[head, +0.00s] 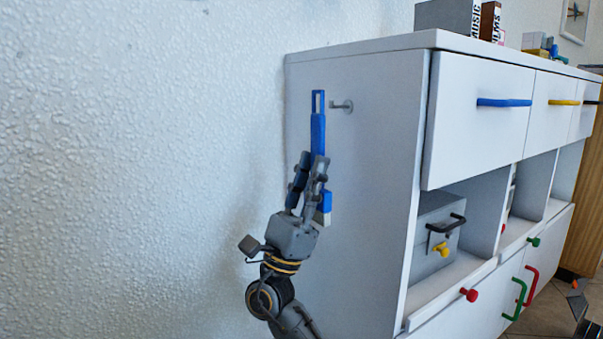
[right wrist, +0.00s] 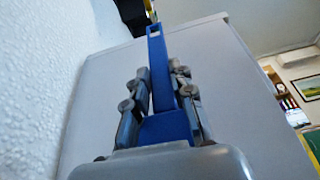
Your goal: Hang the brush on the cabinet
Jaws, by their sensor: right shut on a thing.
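The blue brush (head: 318,130) is upright in the head view, with the slot of its handle at the top and its pale bristle end low. My right gripper (head: 311,172) is shut on it. The brush also shows in the right wrist view (right wrist: 160,75) between the fingers of my right gripper (right wrist: 160,95). A small metal hook (head: 343,106) sticks out of the side panel of the white cabinet (head: 375,200). The brush handle's slot is just left of the hook in the picture and appears apart from it; the depth between them is unclear. My left gripper is not in view.
A textured wall (head: 130,150) stands left of the cabinet. The cabinet front has drawers with a blue handle (head: 504,102) and a yellow handle (head: 564,102). A grey box (head: 436,235) sits in an open compartment. Books (head: 490,22) stand on top.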

